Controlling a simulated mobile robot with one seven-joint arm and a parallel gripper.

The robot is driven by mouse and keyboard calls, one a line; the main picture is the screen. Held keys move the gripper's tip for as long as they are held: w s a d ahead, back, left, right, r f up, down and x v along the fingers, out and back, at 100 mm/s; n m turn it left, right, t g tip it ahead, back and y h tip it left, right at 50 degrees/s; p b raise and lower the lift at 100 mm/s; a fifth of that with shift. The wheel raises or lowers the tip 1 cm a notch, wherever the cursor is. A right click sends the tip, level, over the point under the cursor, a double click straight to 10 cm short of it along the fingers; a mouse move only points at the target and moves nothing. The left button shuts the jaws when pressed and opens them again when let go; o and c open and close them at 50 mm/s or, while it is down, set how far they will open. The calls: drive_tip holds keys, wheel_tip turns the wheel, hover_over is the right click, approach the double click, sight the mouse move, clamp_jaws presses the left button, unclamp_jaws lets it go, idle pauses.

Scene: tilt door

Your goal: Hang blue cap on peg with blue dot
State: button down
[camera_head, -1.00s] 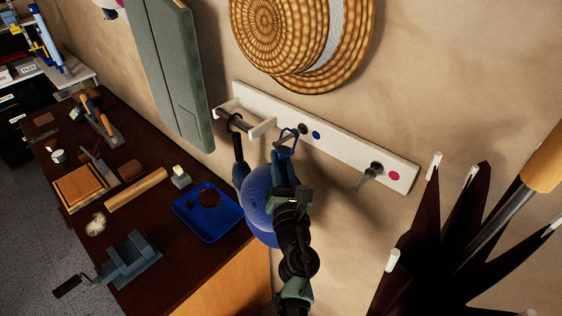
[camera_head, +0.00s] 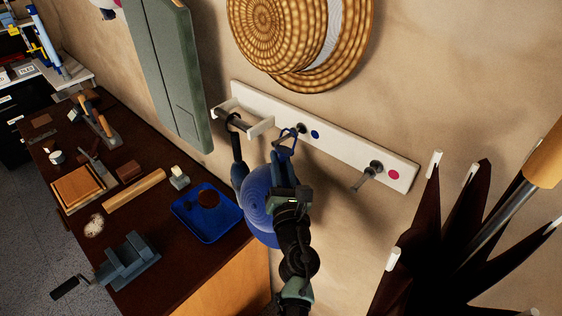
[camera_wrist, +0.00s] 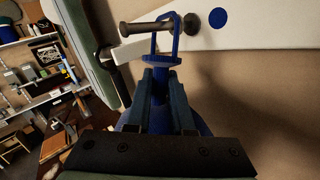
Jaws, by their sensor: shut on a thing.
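The blue cap (camera_head: 259,203) hangs below my gripper (camera_head: 286,163), which is shut on the stem below the cap's blue hanging loop (camera_head: 288,138). In the wrist view the fingers (camera_wrist: 160,78) pinch this stem, and the cap's body (camera_wrist: 133,117) is mostly hidden behind them. The peg (camera_head: 301,128) beside the blue dot (camera_head: 315,135) is dark, on a white rail. In the wrist view the loop (camera_wrist: 177,42) overlaps that peg's shaft (camera_wrist: 145,28), which appears to pass through it. The blue dot (camera_wrist: 217,17) is right of the peg's base.
The white rail (camera_head: 340,147) also bears a peg (camera_head: 367,176) beside a red dot (camera_head: 393,175), and a bracket at left holding a dark handle (camera_head: 236,140). A straw hat (camera_head: 290,40) hangs above.

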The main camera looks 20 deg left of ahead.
drive_tip(key=shift+f, duration=0.15)
drive_tip(key=c, duration=0.7)
unclamp_jaws()
drive_tip(key=shift+s, duration=0.15)
drive_tip(key=v, duration=1.2)
drive_tip(key=shift+s+d, duration=0.25)
drive_tip(key=shift+s, duration=0.05)
drive_tip(key=shift+s+f, duration=0.1)
